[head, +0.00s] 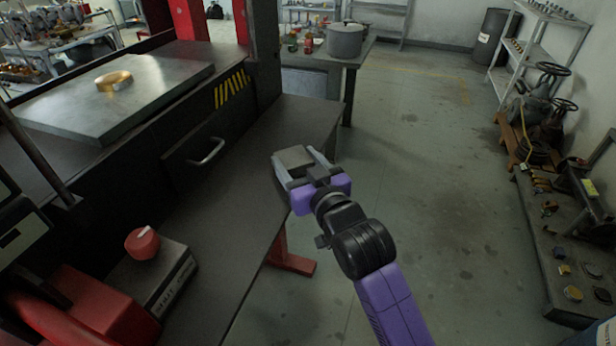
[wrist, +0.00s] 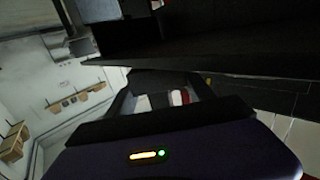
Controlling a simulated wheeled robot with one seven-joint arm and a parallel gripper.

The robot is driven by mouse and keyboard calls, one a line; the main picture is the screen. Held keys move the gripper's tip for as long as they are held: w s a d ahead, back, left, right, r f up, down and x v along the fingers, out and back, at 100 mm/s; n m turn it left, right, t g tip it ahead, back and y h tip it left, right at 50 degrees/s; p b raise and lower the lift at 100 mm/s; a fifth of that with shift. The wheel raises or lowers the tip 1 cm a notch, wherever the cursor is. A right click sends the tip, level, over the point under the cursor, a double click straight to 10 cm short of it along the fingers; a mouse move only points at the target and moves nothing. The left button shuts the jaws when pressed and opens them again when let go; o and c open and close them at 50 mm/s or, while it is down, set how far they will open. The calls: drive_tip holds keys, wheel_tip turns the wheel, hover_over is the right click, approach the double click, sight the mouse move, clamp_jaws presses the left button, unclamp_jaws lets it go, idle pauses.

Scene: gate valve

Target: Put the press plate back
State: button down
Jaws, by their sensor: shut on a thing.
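A small grey rectangular plate (head: 295,155), which I take to be the press plate, is between the fingers of my gripper (head: 299,161). My gripper is shut on it, in the air over the right edge of the dark bench (head: 228,228) in front of the press. In the wrist view my gripper (wrist: 165,97) shows its two fingers, with a dark edge across them; the plate is hard to make out there. The press bed (head: 65,103) is a wide steel slab at the upper left with a brass ring (head: 114,81) on it.
A drawer with a metal handle (head: 208,151) is in the press front. A control box with a red knob (head: 142,242) stands on the bench at lower left. A table with a large pot (head: 345,40) is behind. Valves (head: 549,95) and parts line the right side. The floor between is clear.

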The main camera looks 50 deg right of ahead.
drive_tip(key=x, duration=0.3)
drive_tip(key=b+x, duration=0.1)
drive_tip(key=x, duration=0.2)
drive_tip(key=b+x, duration=0.1)
drive_tip(key=x, duration=0.2)
drive_tip(key=shift+w+d+r, duration=0.1)
drive_tip(key=shift+w+r, duration=0.1)
drive_tip(key=shift+r, duration=0.15)
drive_tip(key=shift+s, duration=0.1)
drive_tip(key=shift+f, duration=0.2)
drive_tip(key=shift+c, duration=1.8)
unclamp_jaws()
drive_tip(key=shift+f, duration=0.2)
drive_tip(key=shift+r, duration=0.25)
drive_tip(key=v, duration=1.2)
drive_tip(key=shift+b, duration=0.35)
